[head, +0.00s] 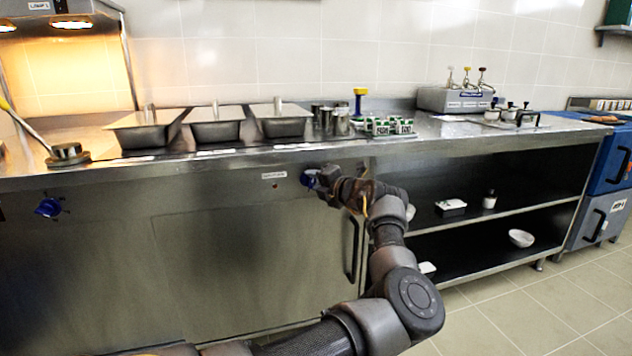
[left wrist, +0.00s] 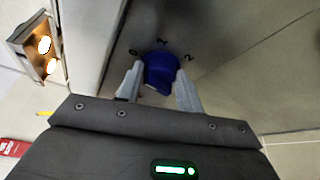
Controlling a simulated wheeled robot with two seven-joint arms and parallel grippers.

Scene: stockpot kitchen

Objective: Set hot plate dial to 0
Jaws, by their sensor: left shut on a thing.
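The hot plate dial (head: 309,178) is a blue knob on the steel front panel, below the counter edge. In the left wrist view the blue dial (left wrist: 160,72) sits between my two fingers, with the marks 0, 1 and 2 around its far side. My left gripper (head: 318,181) reaches it from the right in the head view and is shut on it; the fingers (left wrist: 158,88) touch both sides in the left wrist view. I cannot make out which mark the dial points at. My right gripper is not in view.
A second blue knob (head: 48,207) is on the panel at far left. Open shelves (head: 470,240) lie right of the dial, with a dark door handle (head: 353,250) between.

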